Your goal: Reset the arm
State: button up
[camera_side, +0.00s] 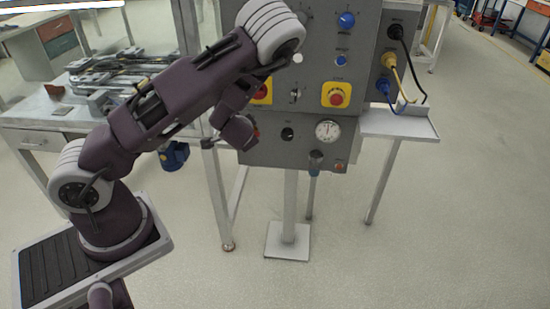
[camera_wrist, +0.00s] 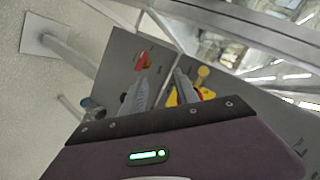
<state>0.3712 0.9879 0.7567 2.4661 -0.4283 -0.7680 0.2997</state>
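My arm (camera_side: 165,95) reaches from its base at the lower left to the grey control panel (camera_side: 310,60), with its wrist bent down at the panel's lower left. In the wrist view my gripper (camera_wrist: 160,78) has its two grey fingers apart, with nothing seen between them but the panel face behind. A red part (camera_wrist: 143,61) on the panel shows just beyond the left finger's tip. A yellow-based button (camera_wrist: 188,97) is partly hidden behind the right finger. In the side view the fingers are mostly hidden by the wrist, and contact with the panel cannot be told.
A metal workbench (camera_side: 30,113) stands behind my arm. The right-hand floor is clear.

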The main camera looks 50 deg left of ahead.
jog(key=s+d+r+n+h, duration=0.1)
jog(key=s+d+r+h, duration=0.2)
jog(key=d+r+h, duration=0.5)
jog(key=s+d+r+n+h, duration=0.15)
jog(key=d+r, duration=0.35)
jog(key=d, duration=0.6)
jog(key=s+d+r+m, duration=0.1)
jog(key=s+r, duration=0.3)
jog(key=s, duration=0.5)
jog(key=s+d+r+m, duration=0.1)
jog(key=s+d+r, duration=0.3)
jog(key=s, duration=0.5)
jog(key=shift+s+d+r+m+h, duration=0.15)
jog(key=shift+s+r+m+h, duration=0.1)
jog(key=shift+m+h, duration=0.15)
